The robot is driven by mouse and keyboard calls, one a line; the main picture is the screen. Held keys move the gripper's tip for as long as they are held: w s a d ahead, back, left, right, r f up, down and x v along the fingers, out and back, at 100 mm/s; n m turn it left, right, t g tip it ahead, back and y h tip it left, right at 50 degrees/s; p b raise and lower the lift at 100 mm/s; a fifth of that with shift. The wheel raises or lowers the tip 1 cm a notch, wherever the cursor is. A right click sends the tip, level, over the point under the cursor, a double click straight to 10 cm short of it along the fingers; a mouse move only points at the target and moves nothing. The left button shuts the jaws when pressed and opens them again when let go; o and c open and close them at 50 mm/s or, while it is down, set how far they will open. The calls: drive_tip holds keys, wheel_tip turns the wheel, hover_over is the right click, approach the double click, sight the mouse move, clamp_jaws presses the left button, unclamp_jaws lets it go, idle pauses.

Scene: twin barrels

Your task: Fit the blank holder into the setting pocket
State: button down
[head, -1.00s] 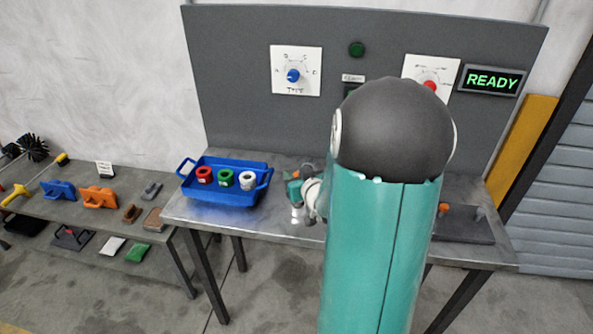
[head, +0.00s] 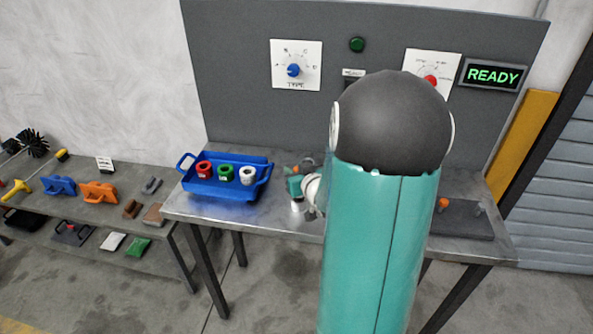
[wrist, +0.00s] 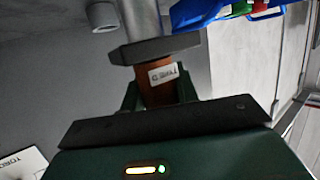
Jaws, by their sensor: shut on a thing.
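My gripper (head: 294,186) is over the table just right of the blue tray in the head view. In the wrist view my gripper (wrist: 158,92) is shut on an orange-brown holder (wrist: 154,97) with a white label. A dark flange and a bare metal cylinder (wrist: 142,20) line up beyond the holder; I cannot tell if they are joined to it. In the head view a short metal cylinder (head: 297,206) shows just below my gripper. I cannot make out the setting pocket for certain; my arm hides the middle of the table.
The blue tray (head: 222,208) holds a red (head: 204,170), a green (head: 225,173) and a white (head: 247,176) ring-shaped piece. A dark plate (head: 465,222) lies at the table's right. The panel (head: 240,60) stands behind. A side shelf (head: 75,178) carries tools.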

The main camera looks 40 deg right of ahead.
drive_tip(key=shift+f, duration=2.25)
idle(0.5)
drive_tip(key=c, duration=1)
unclamp_jaws()
drive_tip(key=shift+o, duration=0.2)
drive_tip(key=shift+s, duration=0.1)
